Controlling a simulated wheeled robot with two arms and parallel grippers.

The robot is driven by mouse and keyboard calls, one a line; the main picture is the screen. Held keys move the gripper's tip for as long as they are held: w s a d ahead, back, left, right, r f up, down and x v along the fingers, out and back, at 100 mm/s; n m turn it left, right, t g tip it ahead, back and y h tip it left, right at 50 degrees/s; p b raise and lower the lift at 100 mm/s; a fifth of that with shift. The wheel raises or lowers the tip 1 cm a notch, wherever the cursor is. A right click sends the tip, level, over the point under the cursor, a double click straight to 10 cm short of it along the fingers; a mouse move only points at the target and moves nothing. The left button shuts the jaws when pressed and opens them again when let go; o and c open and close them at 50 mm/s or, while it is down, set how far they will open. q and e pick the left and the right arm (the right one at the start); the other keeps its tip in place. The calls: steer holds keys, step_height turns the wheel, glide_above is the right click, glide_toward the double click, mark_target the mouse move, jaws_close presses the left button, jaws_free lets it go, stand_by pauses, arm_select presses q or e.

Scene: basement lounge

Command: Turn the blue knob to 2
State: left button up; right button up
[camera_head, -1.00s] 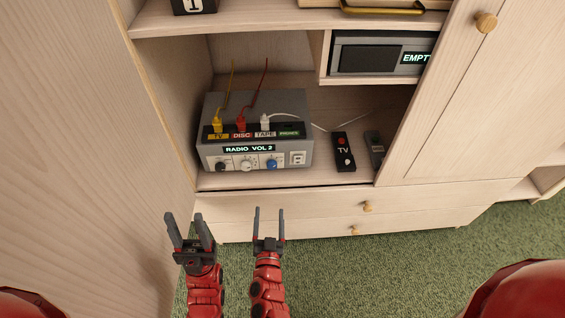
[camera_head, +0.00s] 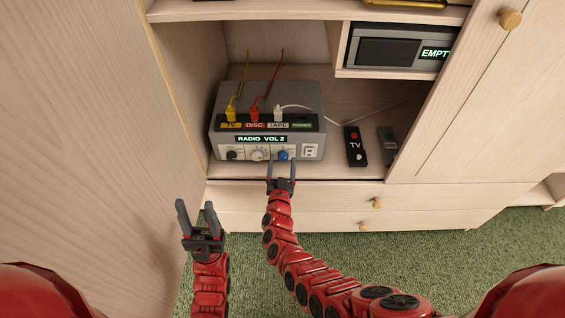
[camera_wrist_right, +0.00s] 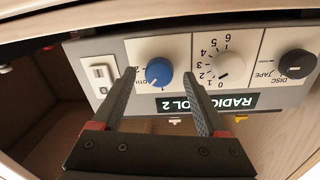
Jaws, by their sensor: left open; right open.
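The blue knob (camera_head: 283,155) is on the front of the grey radio unit (camera_head: 220,128), right of a white knob (camera_head: 260,154) and a black knob (camera_head: 234,154). My right gripper (camera_head: 281,168) is open in front of the blue knob. In the right wrist view, which is upside down, the open fingers of my right gripper (camera_wrist_right: 159,76) appear on either side of the blue knob (camera_wrist_right: 158,70); contact cannot be told. A pale mark shows at the knob's lower left there, near labels 1 and 2. My left gripper (camera_head: 197,220) is open and empty, left and below.
The display (camera_head: 262,139) reads RADIO VOL 2. Yellow, red and white plugs (camera_head: 278,113) stand on the unit. The cabinet side wall (camera_head: 180,90) is close on the left.

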steer(key=shift+w+f, duration=0.1)
steer(key=shift+w, duration=0.15)
steer(key=shift+c, duration=0.3)
jaws_close()
steer(key=shift+d, duration=0.1)
